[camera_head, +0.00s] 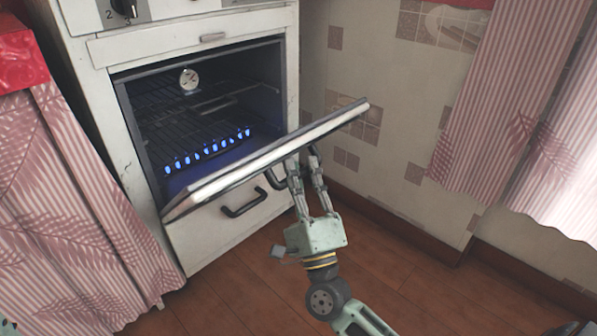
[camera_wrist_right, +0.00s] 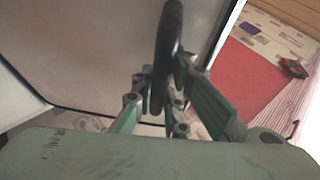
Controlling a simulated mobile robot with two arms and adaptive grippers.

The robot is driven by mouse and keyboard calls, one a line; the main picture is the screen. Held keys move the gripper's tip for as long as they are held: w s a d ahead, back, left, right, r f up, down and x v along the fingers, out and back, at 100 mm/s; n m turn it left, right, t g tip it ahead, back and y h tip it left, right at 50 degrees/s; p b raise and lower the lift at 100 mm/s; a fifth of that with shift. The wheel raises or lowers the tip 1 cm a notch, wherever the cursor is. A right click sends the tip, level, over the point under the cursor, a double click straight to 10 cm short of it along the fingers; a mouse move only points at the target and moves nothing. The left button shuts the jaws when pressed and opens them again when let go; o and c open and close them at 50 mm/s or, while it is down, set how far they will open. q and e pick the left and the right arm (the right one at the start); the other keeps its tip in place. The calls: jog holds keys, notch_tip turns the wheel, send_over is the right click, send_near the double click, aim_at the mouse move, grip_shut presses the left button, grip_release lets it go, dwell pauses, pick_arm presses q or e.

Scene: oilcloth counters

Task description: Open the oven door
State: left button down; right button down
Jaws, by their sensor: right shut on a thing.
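The white oven (camera_head: 205,60) stands at the left of the head view. Its door (camera_head: 265,160) is tilted down and outward, partly open, with a wide gap at the top showing the lit inside. My right gripper (camera_head: 302,160) is at the outer side of the door. In the right wrist view, my right gripper (camera_wrist_right: 168,85) is shut on the black door handle (camera_wrist_right: 168,40), with fingers on both sides of it. The handle is mostly hidden behind the door and fingers in the head view. My left gripper is not clearly in view.
Inside the oven are wire racks (camera_head: 160,97), a round thermometer (camera_head: 189,79) and a row of blue flames (camera_head: 208,150). A lower drawer handle (camera_head: 244,204) sits below the door. Pink curtains (camera_head: 75,190) hang on the left. The wooden floor (camera_head: 240,285) in front looks clear.

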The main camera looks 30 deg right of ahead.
jog(key=c, duration=1.7)
grip_release()
jog(key=shift+c, duration=0.2)
